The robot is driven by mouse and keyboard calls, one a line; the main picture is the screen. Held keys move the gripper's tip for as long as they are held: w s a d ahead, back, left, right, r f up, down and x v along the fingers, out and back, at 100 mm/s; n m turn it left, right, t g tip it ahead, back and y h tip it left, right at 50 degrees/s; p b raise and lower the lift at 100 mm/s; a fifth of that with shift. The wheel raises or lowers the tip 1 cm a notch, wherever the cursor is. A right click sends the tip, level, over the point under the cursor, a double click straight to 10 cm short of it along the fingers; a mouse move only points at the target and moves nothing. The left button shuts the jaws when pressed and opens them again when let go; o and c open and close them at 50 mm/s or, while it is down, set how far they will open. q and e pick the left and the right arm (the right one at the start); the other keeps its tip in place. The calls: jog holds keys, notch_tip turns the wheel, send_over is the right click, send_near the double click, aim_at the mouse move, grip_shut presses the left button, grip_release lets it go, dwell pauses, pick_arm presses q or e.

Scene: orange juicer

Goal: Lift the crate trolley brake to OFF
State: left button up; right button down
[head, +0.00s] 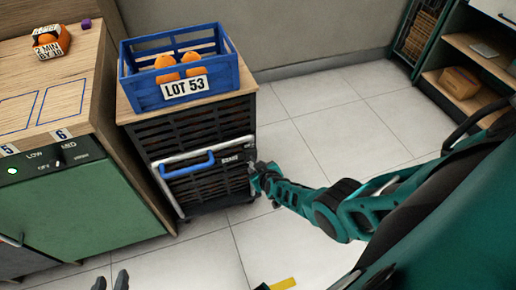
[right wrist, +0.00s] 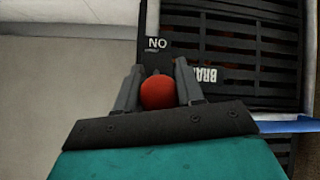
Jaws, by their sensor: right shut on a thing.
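The crate trolley (head: 203,150) is a dark slatted cart with a blue handle (head: 187,165) on its front. In the right wrist view, a red brake knob (right wrist: 158,93) sits between the fingers of my right gripper (right wrist: 158,68), which is shut on it. Just beyond is a dark plate with white letters (right wrist: 157,43), seen upside down, probably "ON". The "BRAKE" label (right wrist: 206,76) is partly cut off. In the head view my right gripper (head: 259,176) is at the trolley's right front edge, and the knob is hidden. My left gripper (head: 110,281) is open and empty at the bottom left.
A blue crate (head: 145,97) marked "LOT 53" holds oranges on the trolley top. A wooden counter with a green cabinet (head: 85,205) stands close on the left. The tiled floor (head: 320,120) right of the trolley is clear. Shelves (head: 465,90) stand at the far right.

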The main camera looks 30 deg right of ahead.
pick_arm(q)
jog(key=shift+s+a+r, duration=0.1)
jog(key=shift+s+a, duration=0.05)
jog(key=shift+a, duration=0.05)
pick_arm(e)
jog(key=shift+w+r+g, duration=0.15)
jog(key=shift+r+g, duration=0.05)
jog(key=shift+g, duration=0.1)
jog(key=c, duration=0.7)
grip_release()
pick_arm(q)
jog(key=shift+r+p, duration=0.1)
jog(key=shift+p, duration=0.25)
pick_arm(e)
jog(key=shift+r, duration=0.1)
